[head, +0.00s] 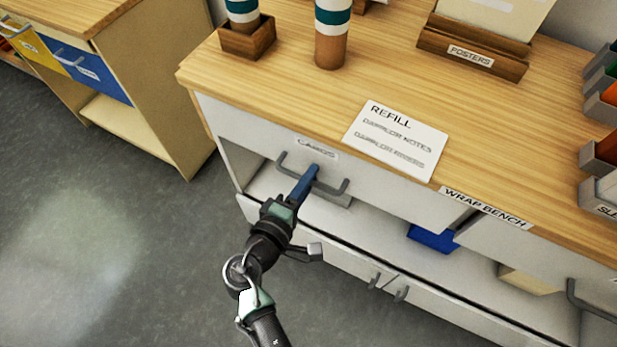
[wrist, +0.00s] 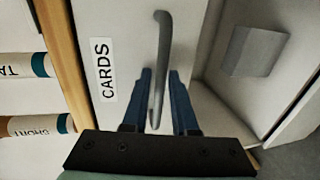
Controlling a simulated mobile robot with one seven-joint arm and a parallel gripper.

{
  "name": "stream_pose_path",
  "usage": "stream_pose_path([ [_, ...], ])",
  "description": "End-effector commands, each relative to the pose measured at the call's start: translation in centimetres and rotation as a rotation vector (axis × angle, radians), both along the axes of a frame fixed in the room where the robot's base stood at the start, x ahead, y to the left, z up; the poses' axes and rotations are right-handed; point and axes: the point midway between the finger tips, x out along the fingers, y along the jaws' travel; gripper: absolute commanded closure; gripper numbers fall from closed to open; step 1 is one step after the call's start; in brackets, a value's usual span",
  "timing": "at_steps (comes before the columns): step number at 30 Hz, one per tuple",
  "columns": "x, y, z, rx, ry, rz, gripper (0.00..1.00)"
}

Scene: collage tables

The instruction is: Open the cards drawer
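The cards drawer (head: 385,190) has a white front under the wooden top of the bench, with a "CARDS" label (head: 317,149) and a grey bar handle (head: 343,190). The drawer looks shut. In the wrist view the label (wrist: 104,70) is left of the handle (wrist: 163,50). My gripper (head: 309,172) is at the middle of the handle in the head view. In the wrist view its blue fingers (wrist: 161,75) stand open, one on each side of the bar, with small gaps visible. Whether the fingertips touch the drawer front cannot be told.
A "REFILL" note (head: 396,140), striped tubes (head: 331,35) and a posters holder (head: 472,56) are on the bench top. Below the drawer is an open shelf with a blue box (head: 433,238). Another bench (head: 150,95) stands at left, with clear grey floor in front.

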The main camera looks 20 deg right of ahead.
Motion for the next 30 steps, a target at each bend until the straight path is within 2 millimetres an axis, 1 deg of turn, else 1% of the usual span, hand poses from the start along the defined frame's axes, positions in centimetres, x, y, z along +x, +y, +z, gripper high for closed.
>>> stream_pose_path([
  [5,-0.01,-0.01,0.01,0.0,0.0,-0.001,0.73],
  [9,-0.01,0.0,0.01,0.0,0.0,-0.001,0.99],
  [10,-0.03,0.0,0.01,0.0,0.0,-0.001,1.0],
  [30,-0.04,0.02,0.02,0.0,0.0,-0.001,1.0],
])
